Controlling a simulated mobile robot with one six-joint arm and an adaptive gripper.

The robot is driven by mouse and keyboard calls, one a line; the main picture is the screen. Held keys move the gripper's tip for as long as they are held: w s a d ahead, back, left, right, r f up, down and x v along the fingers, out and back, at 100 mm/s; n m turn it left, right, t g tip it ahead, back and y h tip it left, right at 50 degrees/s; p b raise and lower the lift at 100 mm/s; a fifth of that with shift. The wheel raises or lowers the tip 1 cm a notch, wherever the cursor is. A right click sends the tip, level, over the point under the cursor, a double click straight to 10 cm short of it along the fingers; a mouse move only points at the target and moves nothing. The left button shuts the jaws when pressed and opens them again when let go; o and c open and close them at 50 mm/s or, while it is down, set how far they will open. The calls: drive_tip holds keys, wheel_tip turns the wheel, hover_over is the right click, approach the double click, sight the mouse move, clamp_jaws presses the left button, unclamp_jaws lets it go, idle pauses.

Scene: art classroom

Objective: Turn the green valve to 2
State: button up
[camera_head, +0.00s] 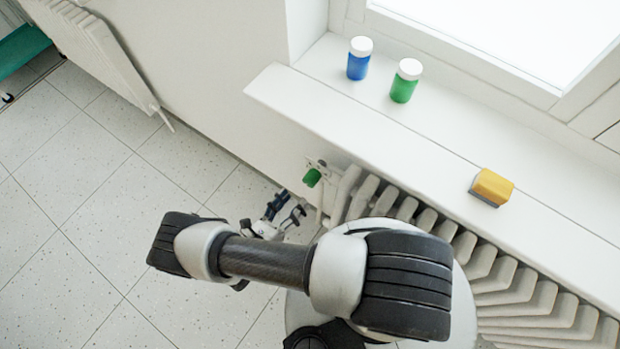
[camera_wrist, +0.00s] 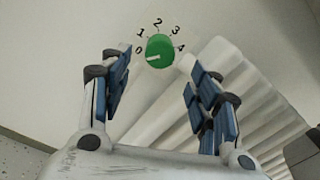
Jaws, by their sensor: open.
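The green valve (camera_wrist: 161,46) is a round knob ahead of my gripper in the wrist view. Numbers 0 to 4 are printed in an arc around it, with 2 at the top. A white mark on the knob's lower left points nearest to 0. In the head view the green valve (camera_head: 312,177) is at the upper left end of the radiator, below the windowsill. My gripper (camera_wrist: 153,85) is open and empty, with a blue-padded finger on each side of the valve's line and apart from it. In the head view my gripper (camera_head: 285,207) is just below and left of the valve.
The white radiator (camera_head: 490,264) runs right from the valve. The windowsill (camera_head: 440,135) overhangs it and bears a blue jar (camera_head: 359,64), a green jar (camera_head: 403,88) and a yellow sponge (camera_head: 492,186). The tiled floor (camera_head: 90,210) at left is clear.

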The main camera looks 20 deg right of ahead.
sight(307, 183)
drive_tip(key=b+x, duration=0.1)
drive_tip(key=x, duration=0.8)
drive_tip(key=shift+w+d, duration=0.2)
drive_tip(key=shift+d, duration=0.05)
drive_tip(key=c, duration=1.1)
drive_tip(key=shift+o, duration=0.2)
